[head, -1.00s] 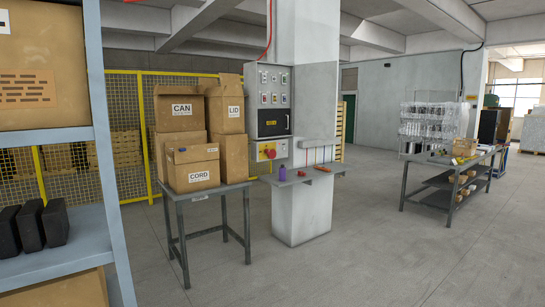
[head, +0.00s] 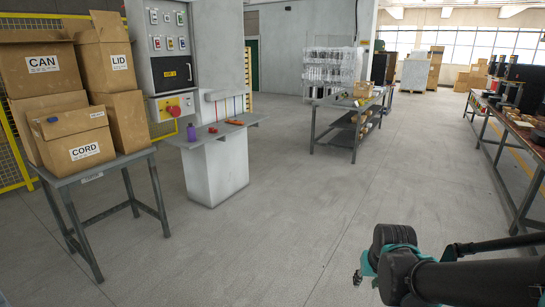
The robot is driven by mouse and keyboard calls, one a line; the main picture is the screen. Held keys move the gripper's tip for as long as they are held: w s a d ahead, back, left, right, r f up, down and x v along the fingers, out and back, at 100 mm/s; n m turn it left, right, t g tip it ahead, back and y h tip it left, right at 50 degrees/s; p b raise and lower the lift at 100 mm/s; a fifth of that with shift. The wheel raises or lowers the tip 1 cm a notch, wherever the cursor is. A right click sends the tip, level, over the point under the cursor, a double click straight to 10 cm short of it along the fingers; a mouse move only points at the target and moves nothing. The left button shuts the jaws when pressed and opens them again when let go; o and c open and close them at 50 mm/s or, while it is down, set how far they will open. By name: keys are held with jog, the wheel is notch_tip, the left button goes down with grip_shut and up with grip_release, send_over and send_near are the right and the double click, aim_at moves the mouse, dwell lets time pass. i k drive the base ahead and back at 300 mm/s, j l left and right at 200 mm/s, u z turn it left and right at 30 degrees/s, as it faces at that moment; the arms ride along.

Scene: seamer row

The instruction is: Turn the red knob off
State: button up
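The red knob (head: 174,111) sticks out from a yellow plate (head: 168,105) low on the grey control cabinet on the pillar, left of centre in the head view. Its exact setting is too small to read. My gripper (head: 362,274) is at the lower right, at the end of my dark arm with teal parts. It is far from the knob, across open floor. Only a small part of its tip shows, so its opening is unclear. Nothing is seen held in it.
A grey shelf (head: 240,121) juts out below the knob, with a purple bottle (head: 191,132) and small red items. A table (head: 126,158) with cartons stands left of the cabinet. Workbenches (head: 318,128) stand behind and at right. The middle floor is clear.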

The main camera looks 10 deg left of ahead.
aim_at(176, 111)
jog(key=i+j, duration=0.55)
jog(key=j, duration=0.15)
jog(key=i+j, duration=1.1)
jog(key=j, duration=0.25)
